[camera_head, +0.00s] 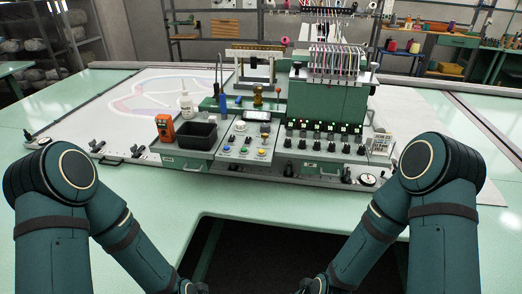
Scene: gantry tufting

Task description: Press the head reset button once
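A sloped grey control panel (254,132) stands at the front middle of the machine. Along its lower edge are a blue button (227,149), a green button (244,151) and a yellow button (261,152). Smaller controls sit above them, and a small display (257,115) is at the top. The labels are too small to read, so I cannot tell which control is the head reset button. My two arms come in from the lower left and lower right and reach down to the bottom edge. Their grippers are out of the picture, and nothing of mine touches the panel.
A black bin (197,136) and an orange device (164,128) stand left of the panel. A white bottle (186,104) is behind them. The green tufting head (328,101) with a row of knobs stands to the right. The green table front (150,192) is clear around a cutout.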

